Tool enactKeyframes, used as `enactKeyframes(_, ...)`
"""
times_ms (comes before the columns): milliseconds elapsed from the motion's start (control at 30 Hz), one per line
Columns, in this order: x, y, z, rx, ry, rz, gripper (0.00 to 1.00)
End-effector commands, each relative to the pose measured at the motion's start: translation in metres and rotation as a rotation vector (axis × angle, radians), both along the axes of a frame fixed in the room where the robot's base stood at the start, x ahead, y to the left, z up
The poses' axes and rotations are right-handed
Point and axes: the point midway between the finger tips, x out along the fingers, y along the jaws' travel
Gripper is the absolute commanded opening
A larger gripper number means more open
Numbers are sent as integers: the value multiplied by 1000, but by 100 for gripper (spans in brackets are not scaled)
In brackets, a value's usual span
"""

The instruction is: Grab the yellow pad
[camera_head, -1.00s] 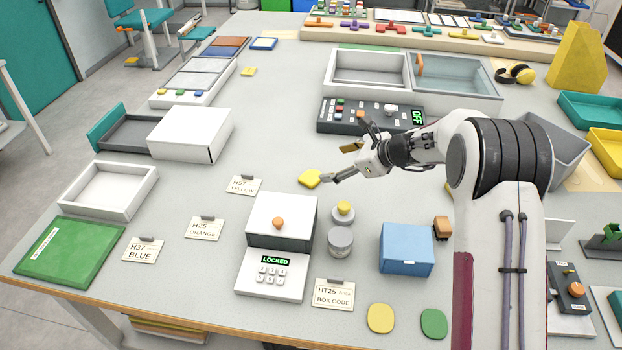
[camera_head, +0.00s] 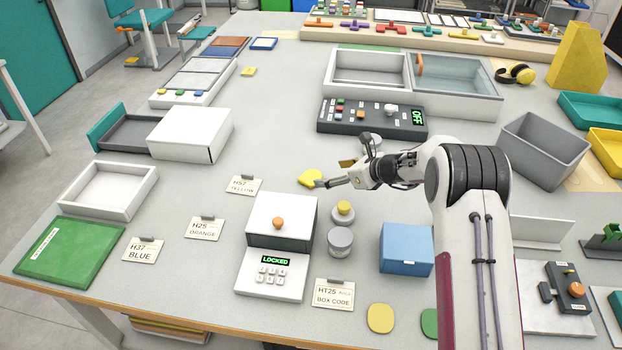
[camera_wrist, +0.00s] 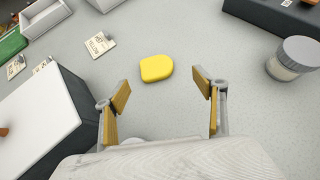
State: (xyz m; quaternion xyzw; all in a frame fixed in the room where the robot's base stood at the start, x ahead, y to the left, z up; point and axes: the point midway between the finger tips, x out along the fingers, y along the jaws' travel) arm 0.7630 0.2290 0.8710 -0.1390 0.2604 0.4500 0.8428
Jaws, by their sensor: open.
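The yellow pad (camera_head: 311,178) lies flat on the grey table, a rounded block with one straighter edge. It also shows in the wrist view (camera_wrist: 156,68), ahead of the fingertips and roughly centred between them. My gripper (camera_head: 322,184) is at the right side of the pad in the head view, and its fingertip partly overlaps the pad there. In the wrist view my gripper (camera_wrist: 165,88) is open, its two yellow-padded fingers wide apart with nothing between them. The pad is not held.
A white-topped box with keypad (camera_head: 284,213) stands near, left of my gripper in the wrist view. A grey-lidded jar (camera_wrist: 296,58) is on the right there. The H57 yellow card (camera_head: 243,185) lies left of the pad. A control panel (camera_head: 352,117) is behind. Table around the pad is clear.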

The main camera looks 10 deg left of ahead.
Motion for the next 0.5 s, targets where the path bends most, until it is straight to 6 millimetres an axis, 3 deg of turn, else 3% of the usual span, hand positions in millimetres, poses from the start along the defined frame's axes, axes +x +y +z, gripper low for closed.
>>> enactKeyframes(500,9,16,-13,-1,1,0,70)
